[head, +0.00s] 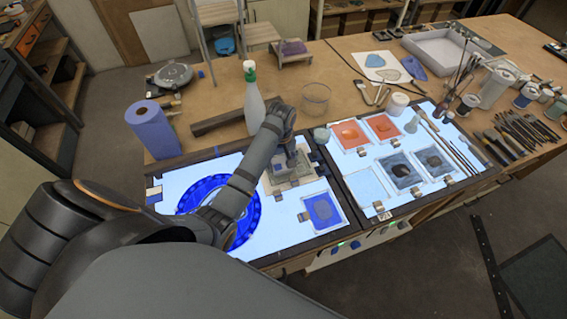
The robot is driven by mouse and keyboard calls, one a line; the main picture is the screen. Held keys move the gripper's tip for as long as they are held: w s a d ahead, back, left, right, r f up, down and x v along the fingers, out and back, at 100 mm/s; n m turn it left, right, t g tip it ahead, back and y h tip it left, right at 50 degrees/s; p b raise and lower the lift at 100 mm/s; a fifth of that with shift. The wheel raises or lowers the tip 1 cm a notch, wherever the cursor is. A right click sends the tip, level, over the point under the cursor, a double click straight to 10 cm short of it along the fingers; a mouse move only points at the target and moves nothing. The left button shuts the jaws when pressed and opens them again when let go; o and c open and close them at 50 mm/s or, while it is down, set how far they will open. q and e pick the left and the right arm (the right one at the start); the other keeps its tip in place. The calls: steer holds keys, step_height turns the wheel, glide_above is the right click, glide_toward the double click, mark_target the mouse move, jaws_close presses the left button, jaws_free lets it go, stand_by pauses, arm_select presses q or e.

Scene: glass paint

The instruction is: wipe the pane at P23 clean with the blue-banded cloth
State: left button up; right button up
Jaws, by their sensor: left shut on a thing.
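My left gripper (290,158) points down over the left light table (272,242) and is shut on a small pale grey-beige thing, which looks like the cloth (281,178). The arm and fingers partly cover it, and I cannot make out a blue band. It is at a pane near the table's upper right corner; whether it touches the glass I cannot tell. A pane with a blue patch (322,210) lies just below and right of it. No label P23 is readable. My right gripper is not in view.
A blue-patterned ring (182,204) lies left, partly behind my arm. A white spray bottle (254,100), a glass bowl (316,98) and a blue roll (153,132) stand behind. The right light table (410,203) bears orange, grey and pale panes. Brushes and jars crowd the right.

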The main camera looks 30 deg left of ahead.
arm_select(q)
steer(key=shift+w+a, duration=0.65)
steer(key=shift+w+d+r, duration=0.1)
steer(key=shift+w+d, duration=0.6)
steer(key=shift+d, duration=0.15)
steer(key=shift+w+d+b, duration=0.3)
steer(key=shift+w+d, duration=0.55)
steer(key=shift+w, duration=0.1)
steer(key=shift+s+a+p, duration=0.3)
steer(key=shift+s+a, duration=0.5)
steer(key=shift+s, duration=0.15)
steer(key=shift+s+a, duration=0.8)
steer(key=shift+a, duration=0.15)
steer(key=shift+w+d, duration=0.5)
steer(key=shift+d, duration=0.25)
steer(key=shift+w+d, duration=0.45)
steer(key=shift+d, duration=0.25)
steer(key=shift+w+d, duration=0.5)
steer(key=shift+d, duration=0.25)
steer(key=shift+s+a, duration=0.95)
steer(key=shift+a, duration=0.05)
steer(key=shift+s+a, duration=0.7)
steer(key=shift+s, duration=0.2)
